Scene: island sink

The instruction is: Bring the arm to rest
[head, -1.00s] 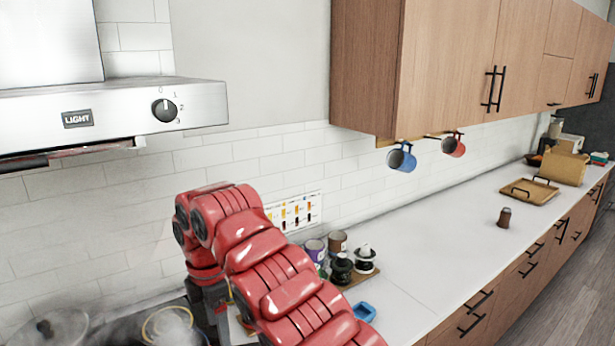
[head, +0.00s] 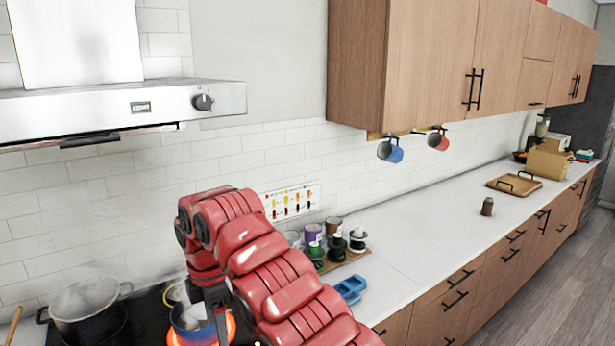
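My red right arm rises from the lower edge and bends down at the left. My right gripper (head: 222,325), dark grey, points down beside and partly in front of a blue pot (head: 186,330) on the stove. Its fingertips are not clear, so I cannot tell whether it is open or holds anything. Whether it touches the pot is also unclear. Pale contents show in the pot, and an orange-red glow surrounds its base. My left gripper is not in view.
A steaming dark pot (head: 88,315) stands on the stove at the left. The range hood (head: 130,100) hangs above. Jars and bottles sit on a wooden board (head: 345,257), with a blue tray (head: 350,289) nearby. The counter (head: 420,235) beyond is mostly clear.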

